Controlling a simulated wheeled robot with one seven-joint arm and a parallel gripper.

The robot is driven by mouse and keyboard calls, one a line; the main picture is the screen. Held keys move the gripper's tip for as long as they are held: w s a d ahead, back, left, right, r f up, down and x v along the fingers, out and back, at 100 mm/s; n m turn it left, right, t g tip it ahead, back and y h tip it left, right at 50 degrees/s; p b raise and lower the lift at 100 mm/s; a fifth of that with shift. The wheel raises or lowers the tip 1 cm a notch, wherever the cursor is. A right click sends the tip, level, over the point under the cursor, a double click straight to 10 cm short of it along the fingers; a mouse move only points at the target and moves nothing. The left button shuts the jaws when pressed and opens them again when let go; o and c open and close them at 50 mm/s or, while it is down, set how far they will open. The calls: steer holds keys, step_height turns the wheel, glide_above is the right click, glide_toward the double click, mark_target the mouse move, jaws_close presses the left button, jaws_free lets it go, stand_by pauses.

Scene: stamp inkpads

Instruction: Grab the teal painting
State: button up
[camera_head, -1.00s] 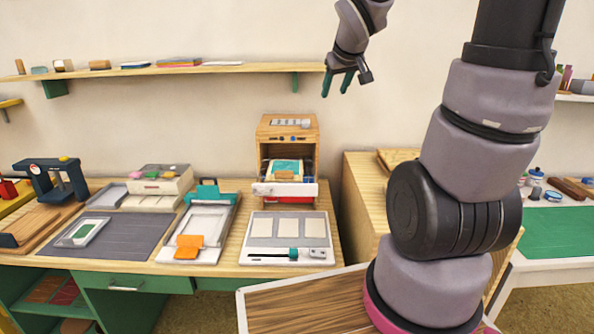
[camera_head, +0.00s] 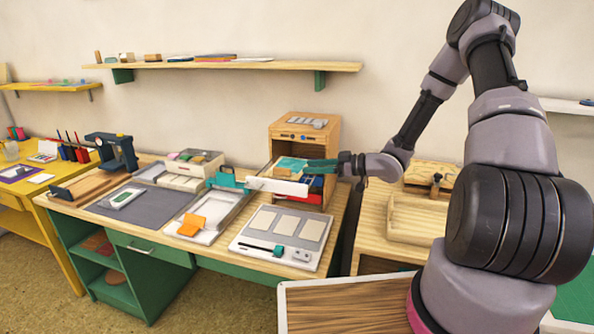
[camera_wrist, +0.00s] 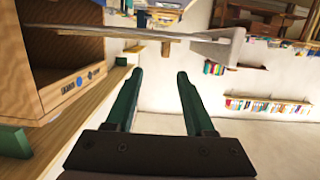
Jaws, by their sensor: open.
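The teal painting (camera_head: 288,163) lies flat on a pale, white-fronted tray (camera_head: 276,186) at the mouth of a wooden cabinet (camera_head: 305,130). A small tan patch shows on the painting. My gripper (camera_head: 312,166) comes in from the right, its green fingers pointing left at the painting's right side. In the wrist view my gripper (camera_wrist: 160,74) is open, with nothing seen between the fingers. A thin flat plate with a pale block at its end (camera_wrist: 218,46) crosses edge-on beyond the fingertips. I cannot make out the painting's teal face there.
The cabinet (camera_wrist: 70,75) stands close on the left in the wrist view. In the head view, a board with three pale panels (camera_head: 285,238) lies in front of it. A wooden tray (camera_head: 415,215) is on the right-hand bench. A wall shelf (camera_head: 225,66) runs above.

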mark_target(282, 169)
steer(key=shift+s+a+f, duration=0.1)
steer(key=shift+s+a, duration=0.05)
steer(key=shift+a, duration=0.15)
steer(key=x, duration=0.4)
steer(key=shift+a, duration=0.25)
steer(key=x, duration=0.5)
steer(key=shift+a+f, duration=0.3)
jaws_close()
